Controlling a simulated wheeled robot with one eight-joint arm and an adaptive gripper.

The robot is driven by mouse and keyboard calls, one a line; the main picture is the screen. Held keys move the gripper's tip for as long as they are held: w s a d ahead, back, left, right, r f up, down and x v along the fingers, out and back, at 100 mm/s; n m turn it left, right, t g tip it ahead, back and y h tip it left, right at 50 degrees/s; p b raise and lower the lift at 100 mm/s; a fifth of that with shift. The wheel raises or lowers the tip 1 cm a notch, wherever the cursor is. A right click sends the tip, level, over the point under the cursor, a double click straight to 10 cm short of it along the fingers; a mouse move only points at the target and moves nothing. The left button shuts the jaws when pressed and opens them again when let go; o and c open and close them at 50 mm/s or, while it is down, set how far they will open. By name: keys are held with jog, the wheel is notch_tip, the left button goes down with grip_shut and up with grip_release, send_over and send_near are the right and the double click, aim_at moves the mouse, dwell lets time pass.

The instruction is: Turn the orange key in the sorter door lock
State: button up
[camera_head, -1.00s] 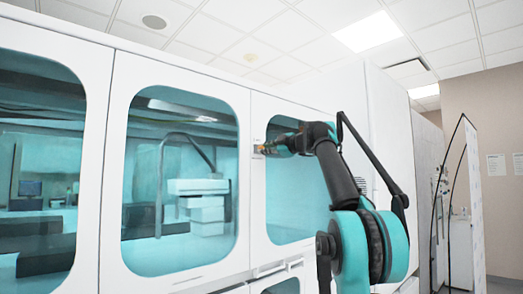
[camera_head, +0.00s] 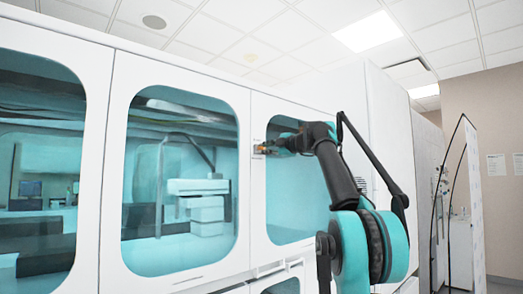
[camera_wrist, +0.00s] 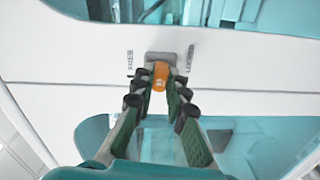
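The orange key (camera_wrist: 160,76) sits at the grey lock plate (camera_wrist: 168,58) on the white door frame in the wrist view. My gripper (camera_wrist: 160,84) has its two fingertips on either side of the key's orange head, closed in against it. In the head view my gripper (camera_head: 268,150) is at the left edge of the right-hand sorter door (camera_head: 292,210), with a small bit of orange showing between the fingers. The key's shaft is hidden in or behind the lock plate.
Small dark markings (camera_wrist: 130,62) flank the lock plate. A door with a large window (camera_head: 180,180) stands to the left, with white equipment behind the glass. A dark-framed curved stand (camera_head: 455,200) is at the far right.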

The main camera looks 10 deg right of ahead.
jog(key=o, duration=0.5)
jog(key=shift+s, duration=0.1)
jog(key=v, duration=1.2)
jog(key=s+a+f+m+g+h, duration=0.1)
jog(key=s+a+f+m+g, duration=0.15)
jog(key=f, duration=1.15)
jog(key=s+a+f+m+g+h, duration=0.1)
jog(key=s+a+f+m+g, duration=0.2)
jog(key=f, duration=1)
jog(key=s+a+f+m+g+h, duration=0.15)
jog(key=f+m, duration=0.25)
jog(key=f, duration=1)
jog(key=s+d+f+m+g+h, duration=0.1)
jog(key=s+f+m, duration=0.3)
jog(key=s+f, duration=0.5)
jog(key=s+d+f+m+g+h, duration=0.1)
jog(key=s+d+f+m+h, duration=0.2)
jog(key=s+f, duration=0.6)
jog(key=s+d+f+m+g+h, duration=0.1)
jog(key=s+f+m, duration=0.5)
jog(key=f, duration=1.2)
jog(key=shift+s+d+m+h, duration=0.1)
jog(key=shift+s+d+h, duration=0.2)
jog(key=shift+s, duration=0.4)
jog(key=shift+s+d+m+h, duration=0.15)
jog(key=shift+s+h, duration=0.25)
jog(key=shift+s, duration=0.25)
jog(key=shift+s+d+m+h, duration=0.1)
jog(key=shift+s+d+h, duration=0.2)
jog(key=shift+s, duration=0.4)
